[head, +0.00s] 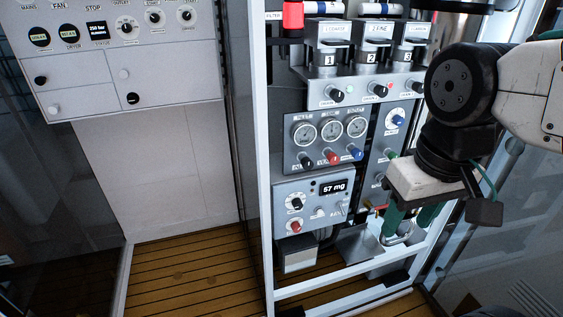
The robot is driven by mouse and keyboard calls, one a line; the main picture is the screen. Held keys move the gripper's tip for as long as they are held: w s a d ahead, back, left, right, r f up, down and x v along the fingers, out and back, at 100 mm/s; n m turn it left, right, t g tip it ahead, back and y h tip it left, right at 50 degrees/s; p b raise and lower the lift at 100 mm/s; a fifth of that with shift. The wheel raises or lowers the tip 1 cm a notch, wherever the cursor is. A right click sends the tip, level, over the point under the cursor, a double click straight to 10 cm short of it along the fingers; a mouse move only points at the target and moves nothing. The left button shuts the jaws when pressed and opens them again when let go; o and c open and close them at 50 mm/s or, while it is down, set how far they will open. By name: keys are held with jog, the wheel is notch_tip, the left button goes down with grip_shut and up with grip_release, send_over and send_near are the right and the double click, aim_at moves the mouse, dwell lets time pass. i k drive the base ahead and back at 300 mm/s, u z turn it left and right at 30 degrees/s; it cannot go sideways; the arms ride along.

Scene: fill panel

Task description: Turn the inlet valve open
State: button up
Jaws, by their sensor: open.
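The fill panel (294,160) is a grey panel in a white frame, right of centre in the head view. It has three round gauges with a black knob (306,161), a red knob (332,158) and a blue knob (355,153) in a row under them. Their labels are too small to read, so I cannot tell which control is the inlet valve. My gripper (409,228) points down in front of the panel's lower right side, with its green-padded fingers apart. It appears empty and hides part of the panel's right column.
A blue dial knob (397,120) sits right of the gauges. Below them is a box with a display (334,187) reading 57 mg. Numbered filter units (372,58) stand above. A white control cabinet (120,60) hangs at left. Wooden floor (195,270) is clear between.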

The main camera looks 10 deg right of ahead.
aim_at(307, 164)
jog(key=k, duration=1.3)
jog(key=z, duration=0.45)
jog(key=i, duration=0.9)
jog(key=u, duration=0.05)
